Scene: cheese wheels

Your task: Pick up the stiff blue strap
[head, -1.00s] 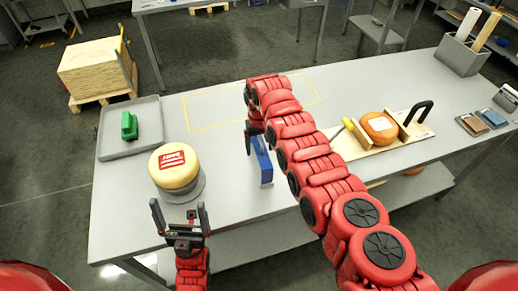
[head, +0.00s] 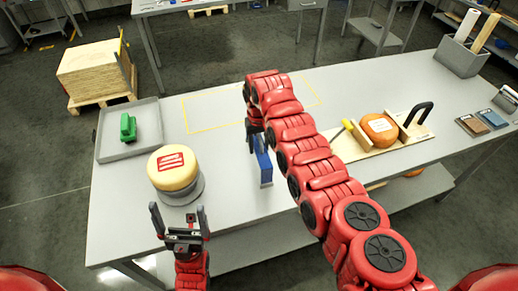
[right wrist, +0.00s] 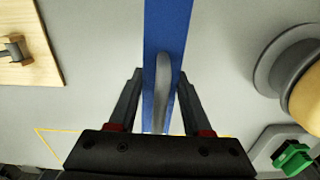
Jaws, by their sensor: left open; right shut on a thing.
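In the head view my right arm mostly hides this gripper (head: 253,132). Whether the strap touches the table is hard to tell. My left gripper (head: 180,215) is open and empty at the front edge.
A yellow cheese wheel (head: 174,168) sits on a grey round stand (head: 183,192), left of the strap. A grey tray (head: 108,150) with a green object (head: 128,127) is behind it. A wooden board (head: 360,155) with an orange cheese (head: 379,128) lies right of my arm.

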